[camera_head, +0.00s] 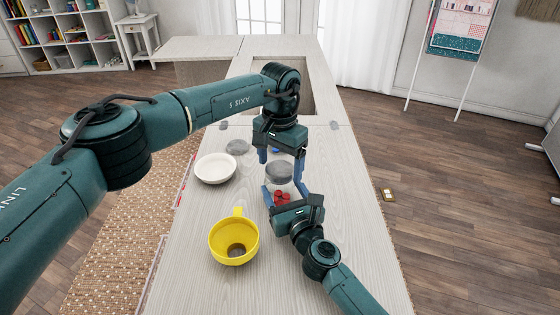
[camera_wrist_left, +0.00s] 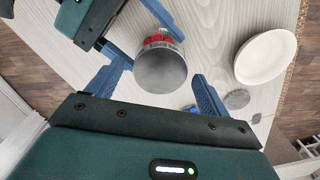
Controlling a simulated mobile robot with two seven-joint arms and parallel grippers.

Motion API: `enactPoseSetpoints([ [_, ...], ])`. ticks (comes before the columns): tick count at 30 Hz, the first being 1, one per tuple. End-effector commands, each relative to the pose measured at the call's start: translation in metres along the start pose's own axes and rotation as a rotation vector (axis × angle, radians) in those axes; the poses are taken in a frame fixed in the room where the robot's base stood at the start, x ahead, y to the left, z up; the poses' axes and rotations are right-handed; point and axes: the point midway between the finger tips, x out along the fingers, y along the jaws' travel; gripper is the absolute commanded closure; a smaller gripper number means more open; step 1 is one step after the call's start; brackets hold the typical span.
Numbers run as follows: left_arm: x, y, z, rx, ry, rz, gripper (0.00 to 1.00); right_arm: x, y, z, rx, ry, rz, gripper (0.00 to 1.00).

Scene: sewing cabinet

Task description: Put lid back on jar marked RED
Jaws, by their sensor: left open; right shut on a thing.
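A clear jar (camera_head: 279,178) with red pieces (camera_head: 282,198) low in it stands on the pale tabletop. A grey disc like a lid covers its top in the left wrist view (camera_wrist_left: 160,73); whether it is seated cannot be told. My right gripper (camera_head: 284,187) is shut on the jar from the near side. My left gripper (camera_head: 281,161) points down above the jar, open, one finger on each side and apart from it. A grey disc (camera_head: 237,146) lies behind the white bowl. No RED marking is legible.
A white bowl (camera_head: 215,168) stands left of the jar, and a yellow cup (camera_head: 234,243) stands nearer. A small grey piece (camera_head: 224,126) lies farther back, and a blue piece shows behind the jar. The near right tabletop is bare beside my right arm.

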Motion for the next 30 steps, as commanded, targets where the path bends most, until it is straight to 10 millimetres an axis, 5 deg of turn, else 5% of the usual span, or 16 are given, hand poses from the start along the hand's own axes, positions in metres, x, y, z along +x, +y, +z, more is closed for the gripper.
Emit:
enactPoseSetpoints([
  [12,-0.044,0.0,0.0,-0.001,0.001,0.0,0.2,0.0,0.0,-0.001,-0.001,0.002,-0.001,1.0],
  [22,-0.044,0.0,0.0,-0.013,0.0,0.0,0.23,0.0,0.0,-0.001,-0.001,0.002,0.0,1.0],
  [30,-0.048,0.0,0.0,-0.354,0.001,0.001,0.23,0.0,0.0,-0.001,-0.001,0.002,0.0,1.0],
])
